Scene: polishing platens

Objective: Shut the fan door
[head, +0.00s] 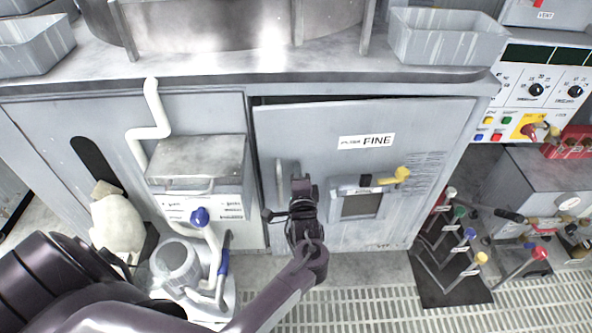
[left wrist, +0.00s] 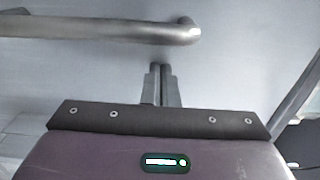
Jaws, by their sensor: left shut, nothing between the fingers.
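The fan door (head: 315,130) is the grey cabinet door with a white label ending in "FINE". It stands slightly ajar, with a dark gap along its top edge and upper left corner. Its vertical bar handle (head: 280,182) is on the left side of the door. My left gripper (head: 301,181) is in front of the door, just right of the handle, shut and empty. In the left wrist view its fingertips (left wrist: 161,68) are together, pointing at the door panel (left wrist: 245,60), with the handle (left wrist: 110,28) beyond them. Contact with the panel cannot be told. My right gripper is out of view.
A yellow-handled latch (head: 400,175) and small window (head: 361,204) are on the door's right. A grey box (head: 197,160), white pipe (head: 150,131) and pump (head: 177,265) stand left. Coloured-knob levers (head: 481,258) stand on a dark mat right. Grating (head: 365,305) covers the floor in front.

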